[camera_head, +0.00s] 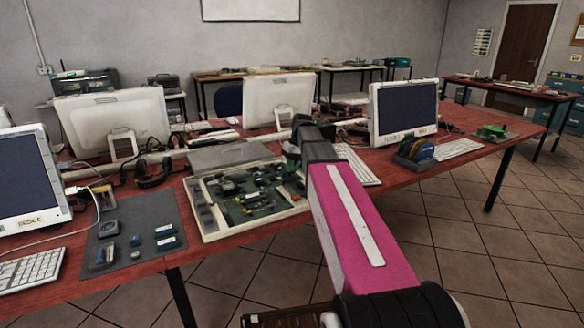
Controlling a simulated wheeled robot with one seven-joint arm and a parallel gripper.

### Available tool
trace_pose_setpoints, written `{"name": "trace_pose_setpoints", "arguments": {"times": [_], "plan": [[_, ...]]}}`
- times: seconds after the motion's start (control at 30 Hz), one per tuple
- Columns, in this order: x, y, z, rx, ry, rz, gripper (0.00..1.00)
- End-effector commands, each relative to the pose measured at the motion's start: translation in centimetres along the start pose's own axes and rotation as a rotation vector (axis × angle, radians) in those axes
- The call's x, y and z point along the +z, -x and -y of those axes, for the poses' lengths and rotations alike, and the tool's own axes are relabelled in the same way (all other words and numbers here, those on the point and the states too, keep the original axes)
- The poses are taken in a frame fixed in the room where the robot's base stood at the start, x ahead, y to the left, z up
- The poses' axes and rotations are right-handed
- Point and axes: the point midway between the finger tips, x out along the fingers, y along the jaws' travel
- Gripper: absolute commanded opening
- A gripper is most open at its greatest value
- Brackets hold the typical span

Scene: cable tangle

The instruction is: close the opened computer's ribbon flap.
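The opened computer (212,226) lies flat on the red table, a pale case with its green circuit board (262,205) exposed. Dark parts and cables show on the board. The ribbon flap is too small to make out among these parts. My pink arm reaches from the lower right over the case's right edge and hides part of that side. My gripper (300,127) is at the arm's far end, dark, near the case's back right corner in the picture. Its fingers are not clear, and I cannot tell whether it touches anything.
A grey mat (135,238) with small parts lies left of the case. Monitors (403,111) stand along the red table (230,247), with loose cables behind the case. The floor (480,220) at right is clear.

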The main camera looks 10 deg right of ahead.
Motion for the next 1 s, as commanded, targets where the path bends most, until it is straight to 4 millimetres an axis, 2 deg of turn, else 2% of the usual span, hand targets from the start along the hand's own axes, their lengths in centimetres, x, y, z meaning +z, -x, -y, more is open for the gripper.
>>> {"name": "trace_pose_setpoints", "arguments": {"times": [0.17, 0.53, 0.9, 0.93, 1.0], "plan": [[0.03, -0.04, 0.11, 0.015, 0.001, 0.000, 0.00], [0.06, -0.52, 0.80, 0.248, 0.001, 0.000, 0.00], [0.02, -0.51, 0.73, 0.275, 0.000, 0.000, 0.00], [0.02, -0.51, 0.73, 0.274, 0.000, 0.000, 0.16], [0.01, -0.50, 0.73, 0.274, 0.000, 0.000, 0.35]]}}
